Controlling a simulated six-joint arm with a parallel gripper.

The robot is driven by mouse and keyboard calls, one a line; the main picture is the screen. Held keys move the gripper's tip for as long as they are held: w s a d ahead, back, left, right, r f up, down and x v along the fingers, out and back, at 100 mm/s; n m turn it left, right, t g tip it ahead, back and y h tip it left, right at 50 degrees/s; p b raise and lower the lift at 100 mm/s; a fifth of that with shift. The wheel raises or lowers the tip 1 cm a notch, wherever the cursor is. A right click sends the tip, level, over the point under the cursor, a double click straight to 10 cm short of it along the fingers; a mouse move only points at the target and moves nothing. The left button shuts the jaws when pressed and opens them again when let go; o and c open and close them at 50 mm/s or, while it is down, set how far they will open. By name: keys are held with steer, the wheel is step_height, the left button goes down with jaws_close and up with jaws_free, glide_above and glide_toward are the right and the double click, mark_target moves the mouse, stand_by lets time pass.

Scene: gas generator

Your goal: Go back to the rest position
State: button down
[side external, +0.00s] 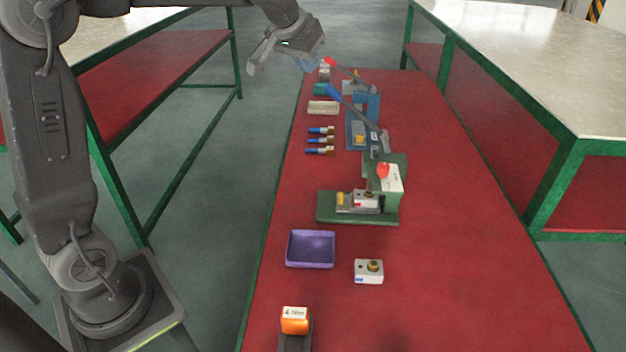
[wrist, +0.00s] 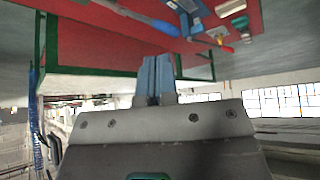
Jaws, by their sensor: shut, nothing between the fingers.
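My gripper (side external: 308,65) is held up in the air at the far end of the red table (side external: 430,260) in the side external view. In the wrist view, the blue fingers of my gripper (wrist: 155,80) are together with nothing between them. Part of the table (wrist: 100,35) shows upside down at the top of the wrist view.
A green press with a red knob (side external: 383,170) and a blue press (side external: 357,130) stand mid-table. A purple tray (side external: 310,250), a white block (side external: 369,271) and an orange block (side external: 295,322) are nearer. Several small fittings (side external: 320,140) lie left. The table's right side is clear.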

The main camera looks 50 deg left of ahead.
steer(key=s+d+f, duration=0.2)
steer(key=s+d, duration=0.1)
steer(key=s, duration=0.6)
steer(key=s+d+f+m+h, duration=0.1)
steer(key=s+d+f, duration=0.2)
steer(key=s, duration=0.7)
steer(key=s+d+f+m, duration=0.1)
steer(key=s+d, duration=0.4)
steer(key=s, duration=0.5)
steer(key=shift+f+g, duration=0.4)
steer(key=shift+f, duration=0.4)
steer(key=c, duration=1.8)
jaws_free()
